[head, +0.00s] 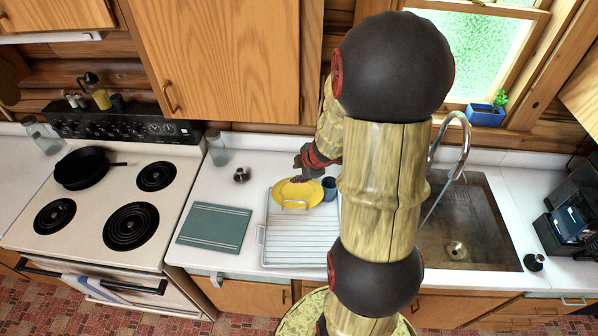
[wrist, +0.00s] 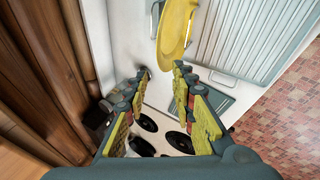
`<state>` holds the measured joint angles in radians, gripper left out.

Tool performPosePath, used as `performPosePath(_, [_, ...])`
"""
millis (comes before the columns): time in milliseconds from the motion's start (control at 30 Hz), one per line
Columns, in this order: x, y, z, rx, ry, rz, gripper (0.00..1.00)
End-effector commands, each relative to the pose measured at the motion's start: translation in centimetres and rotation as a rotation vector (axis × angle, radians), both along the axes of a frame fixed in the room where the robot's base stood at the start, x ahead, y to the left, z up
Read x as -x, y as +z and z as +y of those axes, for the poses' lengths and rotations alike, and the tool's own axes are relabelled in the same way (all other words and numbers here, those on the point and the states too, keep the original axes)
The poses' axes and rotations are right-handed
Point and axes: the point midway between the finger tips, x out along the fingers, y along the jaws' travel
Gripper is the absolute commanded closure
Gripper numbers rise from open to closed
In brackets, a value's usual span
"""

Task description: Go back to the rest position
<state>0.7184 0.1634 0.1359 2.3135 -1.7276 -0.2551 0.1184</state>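My gripper (head: 301,163) is above the back of the counter, just behind a yellow plate (head: 284,189), partly hidden by my own arm. In the wrist view my gripper (wrist: 160,72) is open, with a clear gap between its two yellow-padded fingers and nothing held. The yellow plate (wrist: 174,28) shows beyond the fingertips at the top of the wrist view, seemingly apart from them. In the head view it is at the back of a ridged white drying tray (head: 288,243); the tray also shows in the wrist view (wrist: 240,35).
A blue cup (head: 329,187) is right of the plate. A teal board (head: 214,228), a glass jar (head: 217,150) and a small dark item (head: 241,174) are to the left. The stove (head: 105,210) holds a black pan (head: 82,168). A sink (head: 465,230) with a tall faucet (head: 464,135) is right. Cabinets (head: 215,60) hang above.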

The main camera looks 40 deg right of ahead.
Motion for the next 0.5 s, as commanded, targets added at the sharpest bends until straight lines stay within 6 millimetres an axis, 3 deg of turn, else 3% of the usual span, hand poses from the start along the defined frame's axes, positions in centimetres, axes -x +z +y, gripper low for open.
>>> performPosePath(500, [0.31,0.46,0.05,0.001,0.000,0.001,0.74])
